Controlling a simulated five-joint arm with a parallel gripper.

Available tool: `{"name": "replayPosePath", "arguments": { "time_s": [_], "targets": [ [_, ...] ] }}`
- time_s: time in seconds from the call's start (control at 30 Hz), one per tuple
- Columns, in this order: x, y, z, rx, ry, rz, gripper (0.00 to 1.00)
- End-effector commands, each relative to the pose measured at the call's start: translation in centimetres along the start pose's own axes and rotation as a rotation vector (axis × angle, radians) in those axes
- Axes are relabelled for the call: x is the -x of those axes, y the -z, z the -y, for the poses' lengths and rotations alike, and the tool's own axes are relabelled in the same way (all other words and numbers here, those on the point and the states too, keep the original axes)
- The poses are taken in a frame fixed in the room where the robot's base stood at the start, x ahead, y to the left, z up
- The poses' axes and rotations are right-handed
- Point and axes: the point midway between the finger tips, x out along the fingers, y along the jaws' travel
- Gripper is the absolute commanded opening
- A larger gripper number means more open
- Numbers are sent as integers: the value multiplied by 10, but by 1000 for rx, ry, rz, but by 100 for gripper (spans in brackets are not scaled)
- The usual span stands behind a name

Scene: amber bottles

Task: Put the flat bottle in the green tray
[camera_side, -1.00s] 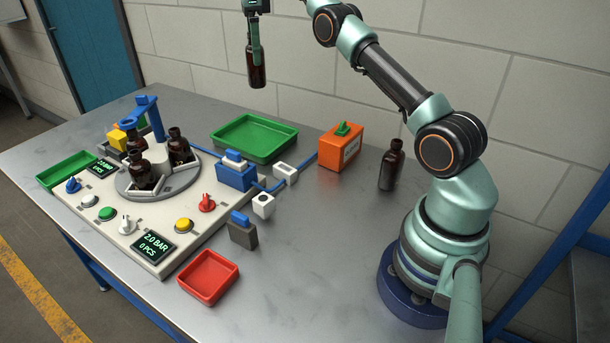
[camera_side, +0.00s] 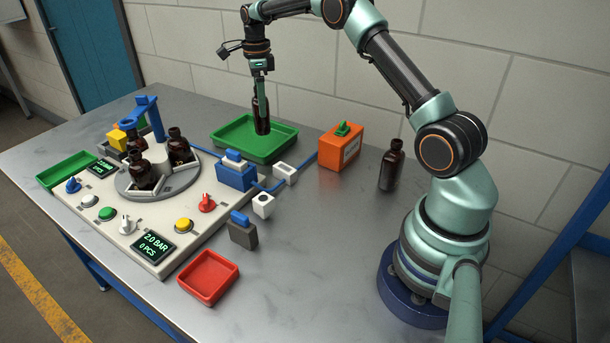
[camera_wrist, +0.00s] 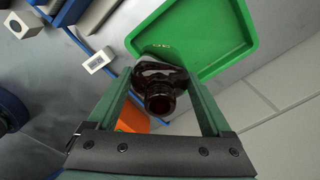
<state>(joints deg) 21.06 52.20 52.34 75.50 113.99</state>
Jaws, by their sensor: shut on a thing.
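My gripper (camera_side: 260,88) is shut on a dark amber bottle (camera_side: 262,118) and holds it upright. In the side view the bottle hangs over the large green tray (camera_side: 228,140) at the back of the table; I cannot tell its exact height above the tray floor. In the wrist view the bottle (camera_wrist: 160,88) sits between the two fingers of my gripper (camera_wrist: 160,95), its neck towards the camera. The green tray (camera_wrist: 205,30) shows beyond it, empty where visible. A second, smaller green tray (camera_side: 66,170) lies at the far left.
Several amber bottles (camera_side: 139,172) stand in the rotary fixture on the white panel. Another bottle (camera_side: 391,166) stands near my base. An orange box (camera_side: 340,148) and a blue block (camera_side: 236,175) flank the tray's right and front. A red tray (camera_side: 209,276) lies in front.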

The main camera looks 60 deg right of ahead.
Motion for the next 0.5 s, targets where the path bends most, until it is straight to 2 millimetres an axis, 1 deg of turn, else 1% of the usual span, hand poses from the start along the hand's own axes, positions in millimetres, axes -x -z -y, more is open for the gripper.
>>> {"name": "replayPosePath", "arguments": {
  "time_s": [0.03, 0.1, 0.27, 0.33, 0.5],
  "targets": [
    [-8, 0, 0, 0, -1, -1, 20],
    [-15, 0, 0, 0, 0, 0, 20],
    [-23, 0, 0, 0, 1, 0, 20],
    [-30, 0, 0, 0, 0, 0, 20],
    [-55, 0, 0, 0, -2, -1, 20]
  ]
}}
